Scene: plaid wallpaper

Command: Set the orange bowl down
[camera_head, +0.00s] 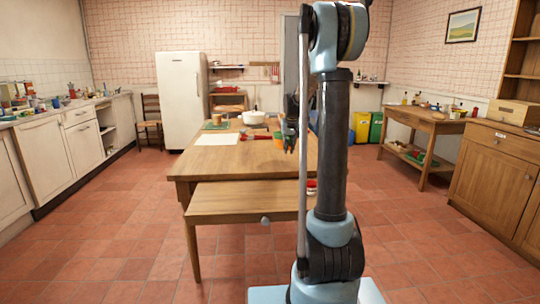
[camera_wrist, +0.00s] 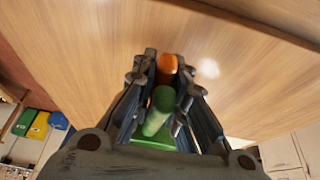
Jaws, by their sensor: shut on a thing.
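My gripper (camera_head: 290,142) is above the right side of the wooden table in the head view, partly beside my arm column. In the wrist view the gripper (camera_wrist: 166,85) is shut on the orange bowl (camera_wrist: 166,65), of which only a small orange part shows between the fingers. Whether the bowl touches the table cannot be told.
The wooden table (camera_head: 215,163) holds a white sheet (camera_head: 217,139), a white pot (camera_head: 253,118) and a tan cup (camera_head: 217,119) farther back. Its near left top is clear. A wooden bench (camera_head: 240,200) stands in front. A side table (camera_head: 425,123) is at right.

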